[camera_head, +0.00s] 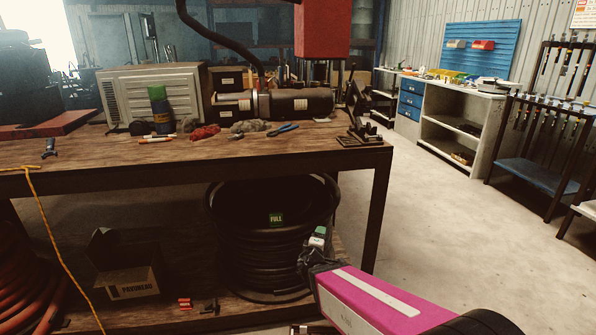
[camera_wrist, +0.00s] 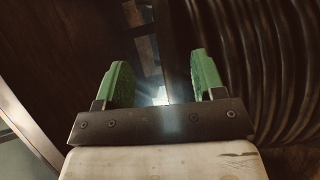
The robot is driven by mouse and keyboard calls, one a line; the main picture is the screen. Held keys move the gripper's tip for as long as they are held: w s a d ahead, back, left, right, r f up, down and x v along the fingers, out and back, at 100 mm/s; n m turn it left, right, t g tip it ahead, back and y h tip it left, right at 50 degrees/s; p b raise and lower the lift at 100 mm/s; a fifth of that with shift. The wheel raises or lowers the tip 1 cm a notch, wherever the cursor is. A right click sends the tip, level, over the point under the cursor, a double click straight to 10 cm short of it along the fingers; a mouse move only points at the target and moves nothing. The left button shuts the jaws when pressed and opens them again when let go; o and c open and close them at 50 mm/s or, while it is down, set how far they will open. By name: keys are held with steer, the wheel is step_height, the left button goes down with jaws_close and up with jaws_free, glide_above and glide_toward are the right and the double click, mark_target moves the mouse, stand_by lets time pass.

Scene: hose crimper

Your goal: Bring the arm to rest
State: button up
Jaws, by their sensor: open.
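My gripper (camera_head: 318,238) is at the end of my magenta arm, low in the head view, in front of the right side of the black hose coil (camera_head: 262,262) under the workbench. In the wrist view the two green fingers of my gripper (camera_wrist: 157,82) stand wide apart with nothing between them. The ribbed black hose (camera_wrist: 260,65) fills the right of that view. I cannot tell the exact gap between my gripper and the coil.
The wooden workbench (camera_head: 215,152) has a leg (camera_head: 377,215) close to my arm. A cardboard box (camera_head: 122,268) sits on the lower shelf, and an orange hose (camera_head: 28,285) is at far left. Open floor (camera_head: 455,215) lies to the right, before the shelves and rack.

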steer(key=s+d+f+m+g+h, duration=0.1)
steer(key=s+d+m+g+h, duration=0.15)
steer(key=d+m+g, duration=0.4)
steer(key=s+d+m+g+h, duration=0.1)
steer(key=d+m+g+h, duration=0.2)
steer(key=d, duration=0.6)
steer(key=s+f+m+g+y, duration=0.1)
steer(key=s+m+g+y, duration=0.4)
steer(key=s+g+y, duration=0.2)
steer(key=shift+s+a+f+y, duration=0.3)
steer(key=shift+s+y, duration=0.3)
steer(key=shift+y, duration=0.75)
steer(key=shift+g, duration=0.25)
